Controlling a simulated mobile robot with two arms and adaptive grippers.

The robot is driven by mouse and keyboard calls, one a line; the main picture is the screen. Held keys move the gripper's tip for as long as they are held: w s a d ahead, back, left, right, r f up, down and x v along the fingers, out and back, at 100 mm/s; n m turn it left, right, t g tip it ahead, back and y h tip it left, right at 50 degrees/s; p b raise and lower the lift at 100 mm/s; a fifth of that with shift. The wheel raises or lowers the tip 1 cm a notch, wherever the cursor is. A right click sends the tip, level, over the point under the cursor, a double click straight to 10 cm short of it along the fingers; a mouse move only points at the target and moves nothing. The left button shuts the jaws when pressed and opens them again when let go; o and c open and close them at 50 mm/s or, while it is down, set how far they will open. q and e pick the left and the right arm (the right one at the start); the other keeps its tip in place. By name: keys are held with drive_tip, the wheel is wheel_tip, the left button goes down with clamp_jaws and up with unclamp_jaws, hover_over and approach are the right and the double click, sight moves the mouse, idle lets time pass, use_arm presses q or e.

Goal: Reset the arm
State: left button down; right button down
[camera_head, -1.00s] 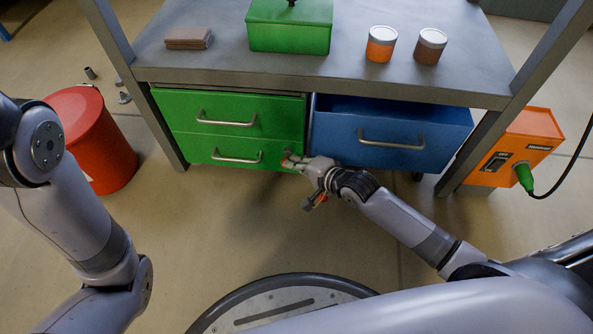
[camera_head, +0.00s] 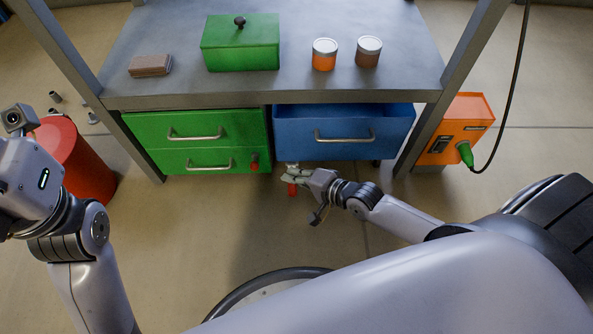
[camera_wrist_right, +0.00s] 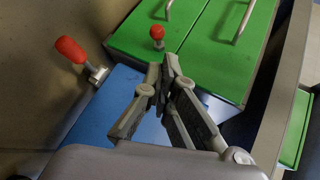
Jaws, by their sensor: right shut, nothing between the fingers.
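My right arm reaches in from the lower right in the head view. Its gripper (camera_head: 290,176) is just below the open blue drawer (camera_head: 300,136), low in front of the cabinet. In the right wrist view the gripper's fingers (camera_wrist_right: 164,66) are closed together and hold nothing. The fingertips appear close to a red knob (camera_wrist_right: 157,32) on the green drawers; contact cannot be told. My left arm (camera_head: 80,230) is raised and bent at the left edge; its wrist shows, but its fingers do not.
Green drawers (camera_head: 200,143) sit left of the blue one, under a grey worktop (camera_head: 300,88). A red-tipped lever (camera_wrist_right: 70,50) sticks out beside the blue drawer. A red bin (camera_head: 85,165) stands left, an orange box (camera_head: 465,120) right. Open floor lies in front.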

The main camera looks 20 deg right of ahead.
drive_tip(key=shift+s+d+r, duration=0.2)
drive_tip(key=shift+s, duration=0.2)
idle(0.3)
